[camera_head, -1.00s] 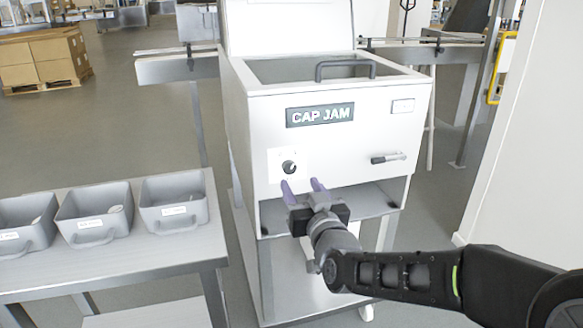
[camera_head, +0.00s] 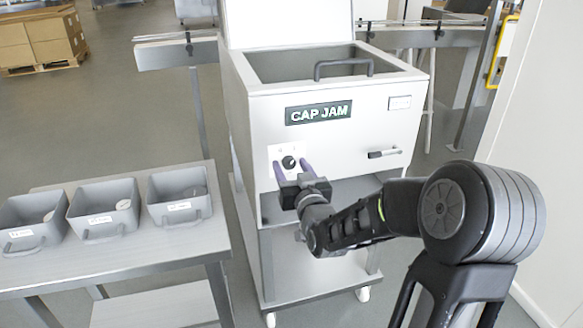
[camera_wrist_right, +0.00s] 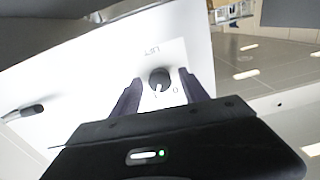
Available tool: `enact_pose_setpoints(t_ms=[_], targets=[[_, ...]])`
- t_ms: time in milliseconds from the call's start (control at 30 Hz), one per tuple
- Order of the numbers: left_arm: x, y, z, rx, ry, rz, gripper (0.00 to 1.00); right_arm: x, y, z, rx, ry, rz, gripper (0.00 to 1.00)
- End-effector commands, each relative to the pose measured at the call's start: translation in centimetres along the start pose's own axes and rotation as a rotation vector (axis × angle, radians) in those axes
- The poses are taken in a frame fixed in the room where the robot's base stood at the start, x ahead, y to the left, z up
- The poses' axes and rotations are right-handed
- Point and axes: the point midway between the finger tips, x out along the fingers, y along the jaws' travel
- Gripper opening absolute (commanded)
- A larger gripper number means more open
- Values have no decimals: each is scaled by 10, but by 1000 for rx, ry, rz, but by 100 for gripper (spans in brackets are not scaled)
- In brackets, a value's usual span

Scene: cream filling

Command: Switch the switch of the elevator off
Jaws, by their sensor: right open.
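The elevator switch (camera_head: 289,162) is a black round knob on a white plate on the front of the white CAP JAM machine (camera_head: 375,130). In the right wrist view the knob (camera_wrist_right: 160,79) has a white pointer line and sits under the label LIFT, which appears upside down, with marks 1 and 0 beside it. The pointer is toward the 1. My right gripper (camera_head: 292,168) is open, with its purple fingers on either side of the knob; the right wrist view also shows the fingers (camera_wrist_right: 160,90) around it. I cannot tell whether they touch it. My left gripper is out of view.
A grey table with several grey bins (camera_head: 104,208) stands at the left. A horizontal handle (camera_head: 385,153) sticks out of the machine front, right of the switch. An open shelf space lies below the front panel. A white wall (camera_head: 545,130) stands at the right.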

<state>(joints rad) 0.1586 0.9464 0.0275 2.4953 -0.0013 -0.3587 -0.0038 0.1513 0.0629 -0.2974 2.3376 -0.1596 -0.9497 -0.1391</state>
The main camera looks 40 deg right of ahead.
Motion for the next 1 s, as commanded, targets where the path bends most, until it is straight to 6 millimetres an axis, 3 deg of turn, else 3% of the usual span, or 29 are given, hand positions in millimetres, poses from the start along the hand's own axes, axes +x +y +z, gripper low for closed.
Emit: enact_pose_setpoints(t_ms=[67,700,1000], targets=[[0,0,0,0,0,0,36,0,0,0,0,0,0,51],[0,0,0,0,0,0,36,0,0,0,0,0,0,0],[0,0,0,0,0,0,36,0,0,0,-5,0,0,0]])
